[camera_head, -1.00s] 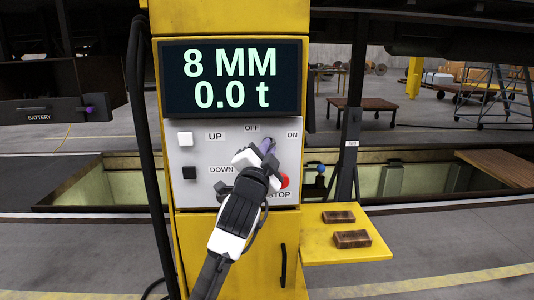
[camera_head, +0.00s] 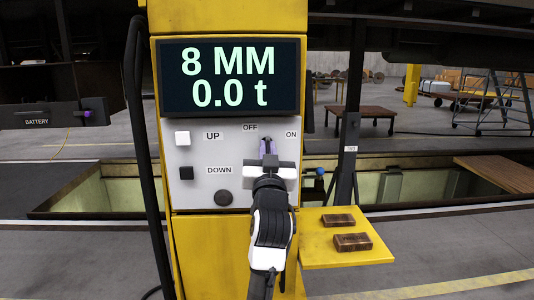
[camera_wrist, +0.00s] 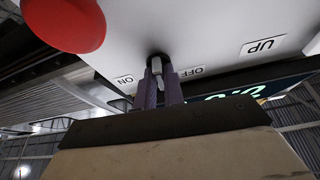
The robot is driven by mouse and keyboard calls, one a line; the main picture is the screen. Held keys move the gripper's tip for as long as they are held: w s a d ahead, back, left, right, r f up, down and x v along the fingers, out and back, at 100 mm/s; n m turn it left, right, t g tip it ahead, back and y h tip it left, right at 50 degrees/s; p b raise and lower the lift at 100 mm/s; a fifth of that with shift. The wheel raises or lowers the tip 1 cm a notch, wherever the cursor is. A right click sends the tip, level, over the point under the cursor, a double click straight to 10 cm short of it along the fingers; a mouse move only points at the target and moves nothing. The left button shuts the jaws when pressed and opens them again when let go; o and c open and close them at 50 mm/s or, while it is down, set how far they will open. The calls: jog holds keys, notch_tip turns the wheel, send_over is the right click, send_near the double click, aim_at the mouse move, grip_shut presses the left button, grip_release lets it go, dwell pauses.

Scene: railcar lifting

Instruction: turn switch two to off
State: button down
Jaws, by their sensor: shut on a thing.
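The grey switch lever (camera_wrist: 157,66) stands out of the panel between the OFF and ON labels in the wrist view. My gripper (camera_wrist: 162,86) has its two purple fingers on either side of the lever, shut on it. In the head view my gripper (camera_head: 268,148) is at the panel's upper right, below and between OFF and ON. The fingers hide most of the lever, so its exact angle is hard to tell.
The red stop button (camera_wrist: 65,20) is close beside my gripper in the wrist view; my arm hides it in the head view. White UP (camera_head: 182,138) and black DOWN (camera_head: 186,172) buttons are at the panel's left. A yellow shelf (camera_head: 330,258) holds two brown blocks.

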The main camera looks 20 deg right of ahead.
jog(key=shift+n+y, duration=0.4)
jog(key=shift+n, duration=0.4)
jog(key=c, duration=1.5)
grip_release()
jog(key=shift+s, duration=0.15)
jog(key=b+v, duration=0.3)
jog(key=v, duration=1)
jog(key=shift+s+f+b, duration=0.25)
jog(key=shift+f+b, duration=0.05)
jog(key=shift+b, duration=0.1)
